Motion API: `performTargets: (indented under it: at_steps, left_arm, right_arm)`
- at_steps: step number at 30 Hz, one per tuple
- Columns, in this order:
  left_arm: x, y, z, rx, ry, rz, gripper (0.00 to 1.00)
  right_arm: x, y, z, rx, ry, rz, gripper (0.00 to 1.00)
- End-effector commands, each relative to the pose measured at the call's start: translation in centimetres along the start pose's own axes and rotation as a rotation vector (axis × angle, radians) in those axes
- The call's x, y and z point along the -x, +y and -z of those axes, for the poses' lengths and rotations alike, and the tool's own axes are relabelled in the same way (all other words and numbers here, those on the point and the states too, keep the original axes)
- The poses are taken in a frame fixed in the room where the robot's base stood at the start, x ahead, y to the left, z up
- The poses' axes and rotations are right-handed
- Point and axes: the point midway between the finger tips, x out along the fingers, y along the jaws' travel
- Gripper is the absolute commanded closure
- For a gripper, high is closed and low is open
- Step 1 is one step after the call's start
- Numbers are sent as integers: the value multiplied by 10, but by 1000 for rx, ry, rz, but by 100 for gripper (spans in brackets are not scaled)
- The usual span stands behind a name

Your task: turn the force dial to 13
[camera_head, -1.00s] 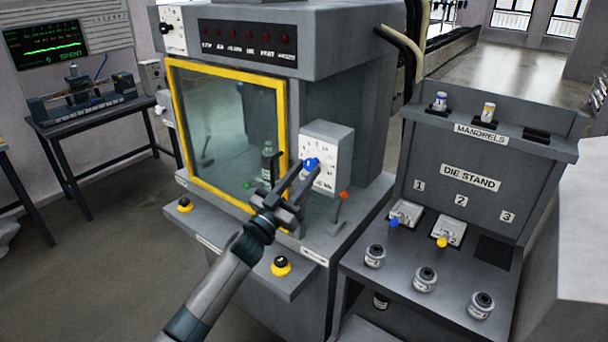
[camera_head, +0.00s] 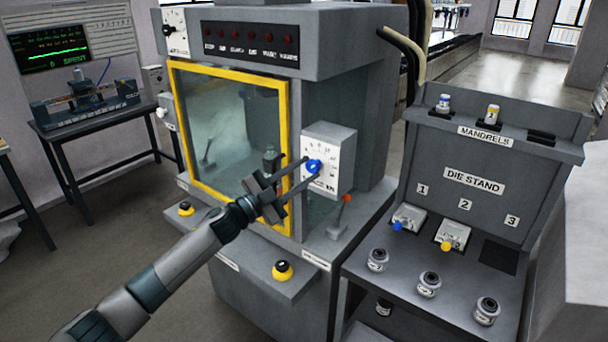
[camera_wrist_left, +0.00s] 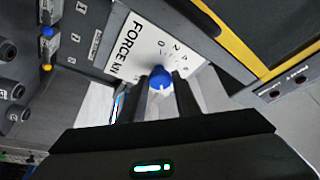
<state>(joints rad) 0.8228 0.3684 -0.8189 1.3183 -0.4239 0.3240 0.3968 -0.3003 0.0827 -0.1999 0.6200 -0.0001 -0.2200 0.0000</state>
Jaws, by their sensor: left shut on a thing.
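The force dial is a blue knob (camera_head: 314,166) on a white scale plate fixed to a grey box on the machine's right front. The left wrist view shows the blue knob (camera_wrist_left: 160,78) with a white mark on it, beside the label "FORCE kN" and printed numbers; 0, 2, 4 and 6 can be read. My left gripper (camera_head: 309,168) is shut on the knob, with one dark finger on each side of it. The knob's exact reading is hard to tell. My right gripper is not in view.
The yellow-framed window (camera_head: 287,150) is close on the left. The die stand (camera_head: 474,180) is at right, with several dies and mandrels.

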Motion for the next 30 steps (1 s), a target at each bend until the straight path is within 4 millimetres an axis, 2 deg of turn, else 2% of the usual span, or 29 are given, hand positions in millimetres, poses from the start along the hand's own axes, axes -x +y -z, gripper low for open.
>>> performTargets:
  at_steps: [6, 15, 30]
  left_arm:
    - [0, -4, 0, -187, -2, -78, 93]
    - [0, -5, 1, -367, -2, -154, 93]
    - [0, -4, 1, -434, -1, -181, 93]
  right_arm:
    - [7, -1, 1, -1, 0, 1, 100]
    - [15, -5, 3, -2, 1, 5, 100]
    - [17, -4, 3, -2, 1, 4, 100]
